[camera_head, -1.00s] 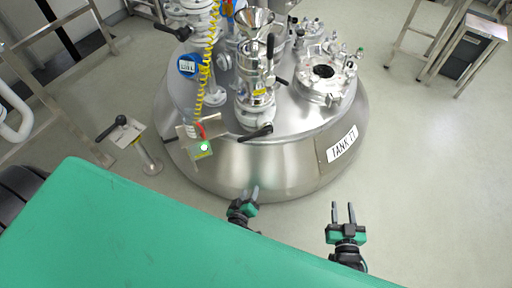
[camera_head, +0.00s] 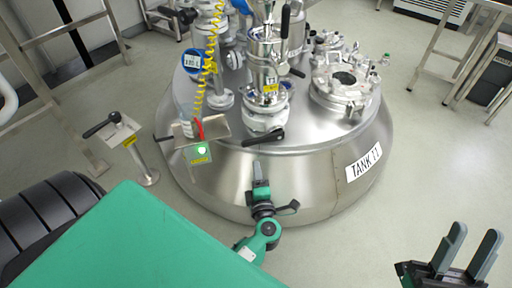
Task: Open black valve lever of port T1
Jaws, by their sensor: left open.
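Tank T1 (camera_head: 300,195) is a steel vessel with a name label on its side. On its top a steel port column (camera_head: 265,60) stands with a small yellow tag too small to read. A black lever (camera_head: 264,137) lies near level at the column's foot, and another black lever (camera_head: 285,18) points up near its top. I cannot tell which lever belongs to the port. My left gripper (camera_head: 261,172) is open and empty in front of the tank, below the lower lever and apart from it. My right gripper (camera_head: 476,232) is open and empty at the lower right.
A metal plate with a green-lit box (camera_head: 201,151) hangs left of the lower lever, under a yellow coiled hose (camera_head: 208,70). A floor post with a black handle (camera_head: 102,125) stands at left. A round hatch (camera_head: 343,84) sits on the tank's right.

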